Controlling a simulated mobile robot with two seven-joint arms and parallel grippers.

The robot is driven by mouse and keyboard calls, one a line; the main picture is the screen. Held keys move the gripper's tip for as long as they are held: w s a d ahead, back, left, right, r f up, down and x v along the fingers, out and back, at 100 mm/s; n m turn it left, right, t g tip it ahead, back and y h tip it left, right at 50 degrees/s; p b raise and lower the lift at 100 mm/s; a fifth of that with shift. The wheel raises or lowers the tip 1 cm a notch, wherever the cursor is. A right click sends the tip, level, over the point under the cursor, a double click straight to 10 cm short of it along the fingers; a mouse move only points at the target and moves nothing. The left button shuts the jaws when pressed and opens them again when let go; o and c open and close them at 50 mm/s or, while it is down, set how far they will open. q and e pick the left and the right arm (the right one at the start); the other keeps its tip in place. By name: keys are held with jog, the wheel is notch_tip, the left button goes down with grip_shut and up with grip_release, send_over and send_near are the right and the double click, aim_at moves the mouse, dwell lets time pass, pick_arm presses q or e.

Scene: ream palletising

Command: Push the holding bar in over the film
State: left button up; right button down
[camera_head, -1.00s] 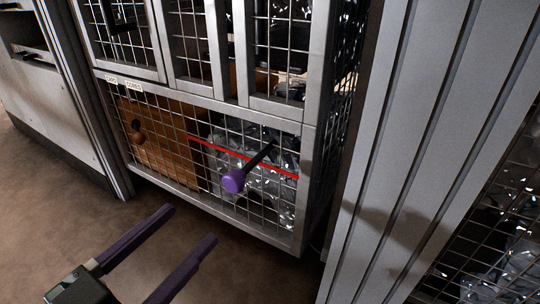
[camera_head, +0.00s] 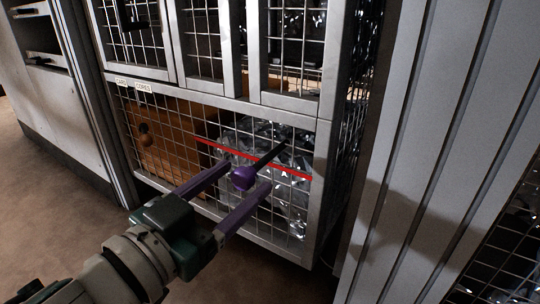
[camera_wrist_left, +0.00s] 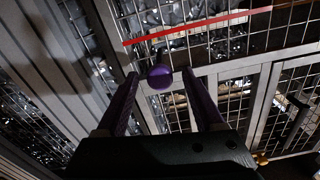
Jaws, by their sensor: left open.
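The holding bar is a dark rod (camera_head: 267,157) with a purple knob (camera_head: 243,177), sticking out through the mesh front of the lower cage. Crumpled clear film (camera_head: 238,136) lies behind the mesh, around and below a red line (camera_head: 214,147). My left gripper (camera_head: 243,178) is open, with its two purple fingers on either side of the knob. In the left wrist view the knob (camera_wrist_left: 160,77) sits between the fingertips, with a gap to each finger visible. My right gripper is not in view.
A wooden box or panel (camera_head: 165,140) stands behind the mesh at the left of the lower cage. Framed mesh doors (camera_head: 290,55) are above. A grey ribbed panel (camera_head: 425,150) rises close on the right. Brown floor is open at the lower left.

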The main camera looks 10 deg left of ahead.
pick_arm(q)
grip_shut()
dwell(0.3)
dwell(1.0)
